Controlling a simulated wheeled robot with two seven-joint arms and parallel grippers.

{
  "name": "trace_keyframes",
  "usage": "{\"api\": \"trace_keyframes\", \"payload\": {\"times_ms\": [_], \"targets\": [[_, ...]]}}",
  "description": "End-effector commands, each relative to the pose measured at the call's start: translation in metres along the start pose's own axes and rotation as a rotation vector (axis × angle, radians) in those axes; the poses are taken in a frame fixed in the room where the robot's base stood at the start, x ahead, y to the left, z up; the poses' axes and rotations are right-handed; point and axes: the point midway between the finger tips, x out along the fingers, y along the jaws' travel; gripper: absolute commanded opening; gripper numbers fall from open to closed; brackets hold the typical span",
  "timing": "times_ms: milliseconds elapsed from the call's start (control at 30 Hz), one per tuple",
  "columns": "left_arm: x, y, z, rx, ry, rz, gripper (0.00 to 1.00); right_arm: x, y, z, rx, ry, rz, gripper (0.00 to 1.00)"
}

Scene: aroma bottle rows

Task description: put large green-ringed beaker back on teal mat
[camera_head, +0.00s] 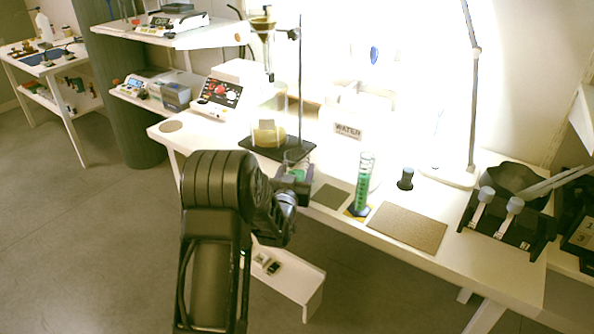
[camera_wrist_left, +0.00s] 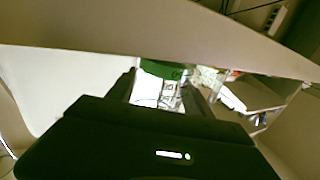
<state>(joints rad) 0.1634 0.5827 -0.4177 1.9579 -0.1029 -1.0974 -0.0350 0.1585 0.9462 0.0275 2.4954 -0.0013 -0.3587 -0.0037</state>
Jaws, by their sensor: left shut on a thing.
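My left gripper (camera_head: 294,174) is over the front edge of the white bench, shut on a clear beaker (camera_head: 297,160) with green showing at it. My arm hides part of the beaker. In the left wrist view, a green band (camera_wrist_left: 158,68) shows between the fingers of the left gripper (camera_wrist_left: 168,92). A dark grey-green mat (camera_head: 331,196), perhaps the teal one, lies bare on the bench just right of the gripper. I cannot tell whether the beaker touches the bench. My right gripper is not in view.
A tall cylinder of green liquid (camera_head: 363,185) stands right of the mat. Behind the gripper is a dark stand base (camera_head: 279,149). A bare brown mat (camera_head: 408,228), a small black object (camera_head: 405,179) and a black rack (camera_head: 506,226) are further right.

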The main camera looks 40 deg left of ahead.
Motion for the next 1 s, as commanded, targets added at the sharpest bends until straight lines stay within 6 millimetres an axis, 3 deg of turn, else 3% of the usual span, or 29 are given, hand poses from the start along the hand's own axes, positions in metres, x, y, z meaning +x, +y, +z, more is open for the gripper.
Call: {"api": "trace_keyframes", "payload": {"times_ms": [367, 400, 667, 1000], "targets": [[0.0002, 0.0001, 0.0029, -0.001, 0.003, 0.0, 0.06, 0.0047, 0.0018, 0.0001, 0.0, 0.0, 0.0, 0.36], [0.0001, 0.0002, 0.0034, -0.001, 0.001, 0.0, 0.6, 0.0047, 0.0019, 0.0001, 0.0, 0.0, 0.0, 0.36], [0.0001, 0.0002, 0.0022, -0.001, 0.001, 0.0, 0.81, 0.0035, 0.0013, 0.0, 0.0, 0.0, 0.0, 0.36], [0.0001, 0.0002, -0.0011, -0.001, 0.001, 0.0, 0.81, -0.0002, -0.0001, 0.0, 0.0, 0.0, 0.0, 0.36]]}}
